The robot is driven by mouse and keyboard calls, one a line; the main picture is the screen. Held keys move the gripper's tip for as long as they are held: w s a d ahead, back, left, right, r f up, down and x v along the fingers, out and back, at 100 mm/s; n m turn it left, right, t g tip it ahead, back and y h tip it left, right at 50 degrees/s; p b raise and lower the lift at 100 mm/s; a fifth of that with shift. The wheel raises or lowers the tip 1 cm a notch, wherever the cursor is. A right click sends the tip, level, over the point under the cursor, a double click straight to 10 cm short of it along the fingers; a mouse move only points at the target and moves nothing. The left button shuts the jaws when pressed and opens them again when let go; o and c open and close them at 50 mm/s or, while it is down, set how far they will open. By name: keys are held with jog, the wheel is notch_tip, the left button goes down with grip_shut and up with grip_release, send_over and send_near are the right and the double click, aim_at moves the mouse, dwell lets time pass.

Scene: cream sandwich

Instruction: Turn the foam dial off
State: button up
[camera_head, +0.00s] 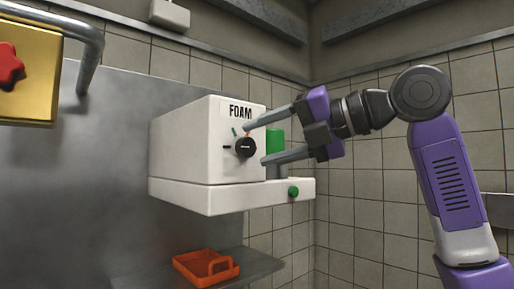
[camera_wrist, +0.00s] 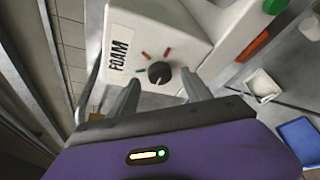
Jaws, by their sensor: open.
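The foam dial (camera_head: 245,147) is a round black knob on the front of a white box (camera_head: 185,140) labelled FOAM. A pale line crosses its face, roughly level in the head view. A green mark and a small black mark lie around it. The dial also shows in the wrist view (camera_wrist: 160,73), with coloured marks on the label side. My gripper (camera_head: 256,144) is open, coming from the right, with one fingertip above and one below the dial. In the wrist view the fingers (camera_wrist: 160,82) lie either side of the dial; contact cannot be told.
A green block (camera_head: 275,139) stands behind the fingers and a green knob (camera_head: 293,191) is on the box's lower ledge. An orange tray (camera_head: 207,267) rests below. A blue tray (camera_wrist: 299,136) lies at right.

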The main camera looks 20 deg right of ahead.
jog(key=b+v, duration=0.1)
jog(key=v, duration=0.4)
jog(key=shift+s+d, duration=0.1)
jog(key=shift+s, duration=0.15)
